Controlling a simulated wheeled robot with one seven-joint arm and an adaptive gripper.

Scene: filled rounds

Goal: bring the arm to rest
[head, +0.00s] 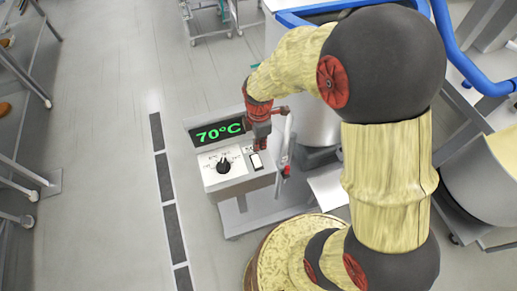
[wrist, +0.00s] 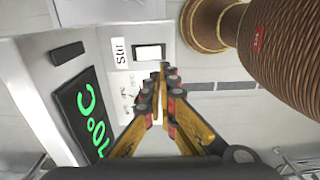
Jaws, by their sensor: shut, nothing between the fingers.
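My gripper (head: 262,148) is at the end of my bent arm, above the right side of a control box (head: 238,180). In the wrist view, the two yellow fingers of my gripper (wrist: 162,68) meet at their tips, shut and empty. The switch also shows in the head view (head: 256,161). A black display (head: 219,132) reads 70°C in green. A black dial (head: 223,167) is on the box's front, left of the switch.
A large grey vessel (head: 312,125) stands behind the box, with blue pipes (head: 460,55) at the upper right. Metal racks (head: 25,180) line the left edge. The floor (head: 100,140) between the racks and the box is clear, with a dark dashed strip (head: 163,178).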

